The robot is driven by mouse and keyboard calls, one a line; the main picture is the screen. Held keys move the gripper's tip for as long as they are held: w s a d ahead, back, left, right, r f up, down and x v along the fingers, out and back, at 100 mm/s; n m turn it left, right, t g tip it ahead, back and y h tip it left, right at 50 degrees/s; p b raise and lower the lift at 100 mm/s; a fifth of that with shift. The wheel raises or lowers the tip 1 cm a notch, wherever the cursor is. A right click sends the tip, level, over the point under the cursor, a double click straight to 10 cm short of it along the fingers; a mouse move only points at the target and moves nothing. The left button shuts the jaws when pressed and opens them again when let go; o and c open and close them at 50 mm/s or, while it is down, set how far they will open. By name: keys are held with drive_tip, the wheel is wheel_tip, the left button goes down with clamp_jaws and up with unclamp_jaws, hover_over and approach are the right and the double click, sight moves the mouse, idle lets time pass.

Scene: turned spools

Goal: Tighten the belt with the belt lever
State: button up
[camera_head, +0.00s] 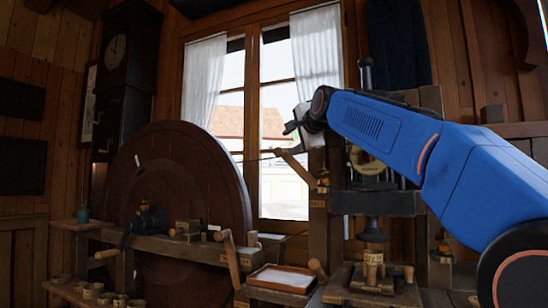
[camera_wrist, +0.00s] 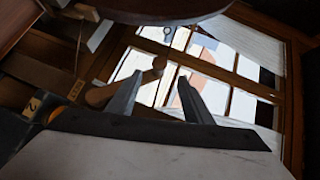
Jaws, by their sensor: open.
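A wooden lever with a round knob, which looks like the belt lever (camera_head: 292,164), slants up to the left from a labelled post beside the window. A thin dark line, perhaps the belt (camera_head: 256,158), runs from the big wheel (camera_head: 180,185) towards it. My gripper (camera_head: 291,128) is open and empty, just above the lever in the head view. In the wrist view, my gripper's fingers (camera_wrist: 162,100) are spread apart. The lever's knob (camera_wrist: 157,64) shows between and beyond them. The left finger covers part of the lever's shaft. I cannot tell whether they touch.
A workbench (camera_head: 175,247) with an upright wooden handle (camera_head: 230,258) and a shallow tray (camera_head: 283,278) lies below. A press-like machine (camera_head: 375,200) stands at the right under my arm. Small cups (camera_head: 105,297) stand on the low shelf at left. The window (camera_head: 285,190) is behind.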

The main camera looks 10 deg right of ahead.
drive_tip(key=x, duration=1.6)
drive_tip(key=shift+w, duration=0.15)
clamp_jaws()
